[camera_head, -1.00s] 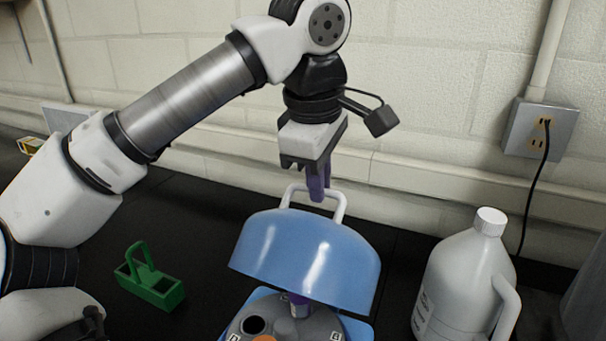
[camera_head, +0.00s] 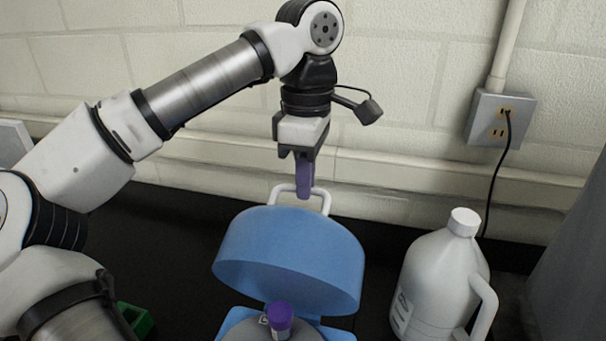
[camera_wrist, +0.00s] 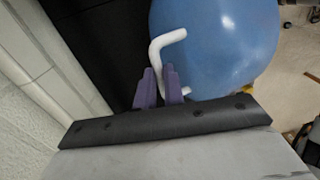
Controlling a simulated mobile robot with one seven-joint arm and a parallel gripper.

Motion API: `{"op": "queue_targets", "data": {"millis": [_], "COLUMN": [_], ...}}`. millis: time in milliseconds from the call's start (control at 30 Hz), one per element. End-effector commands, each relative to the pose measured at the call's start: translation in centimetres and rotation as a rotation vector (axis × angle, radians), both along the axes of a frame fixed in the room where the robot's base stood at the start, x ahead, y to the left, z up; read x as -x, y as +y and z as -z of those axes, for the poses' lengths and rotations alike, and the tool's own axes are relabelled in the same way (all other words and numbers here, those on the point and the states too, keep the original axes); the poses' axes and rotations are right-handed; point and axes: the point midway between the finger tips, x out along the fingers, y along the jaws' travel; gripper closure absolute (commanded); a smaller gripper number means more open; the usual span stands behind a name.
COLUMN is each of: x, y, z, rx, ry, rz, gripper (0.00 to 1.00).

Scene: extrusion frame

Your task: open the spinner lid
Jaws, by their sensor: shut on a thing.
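The blue spinner lid (camera_head: 290,250) is tilted up and back above the spinner body (camera_head: 240,327), whose grey top shows at the bottom edge. The lid's white handle (camera_head: 322,198) is at its back top; it also shows in the wrist view (camera_wrist: 165,42). My gripper (camera_head: 303,192) points down with purple fingers at the handle. In the wrist view the fingers (camera_wrist: 158,88) are close together around part of the white handle, which is partly hidden between them. A purple-capped tube (camera_head: 280,318) stands in the spinner below the lid.
A white jug (camera_head: 440,275) stands to the right of the spinner. A green holder (camera_head: 134,318) is at the lower left, partly behind my arm. A wall outlet (camera_head: 496,118) with a black cord is behind. Black bench shows between lid and jug.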

Motion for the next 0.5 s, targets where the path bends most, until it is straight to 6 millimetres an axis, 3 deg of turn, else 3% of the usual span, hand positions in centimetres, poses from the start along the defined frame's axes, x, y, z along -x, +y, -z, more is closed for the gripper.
{"op": "queue_targets", "data": {"millis": [133, 167, 333, 500], "x": [0.03, 0.03, 0.02, 0.02], "y": [0.05, 0.05, 0.04, 0.03], "z": [0.2, 0.2, 0.14, 0.07], "rx": [-0.003, -0.003, -0.002, 0.0], "ry": [0.003, 0.003, 0.002, 0.001], "rz": [-0.001, -0.001, -0.001, 0.0], "gripper": [1.0, 0.88, 0.68, 0.68]}}
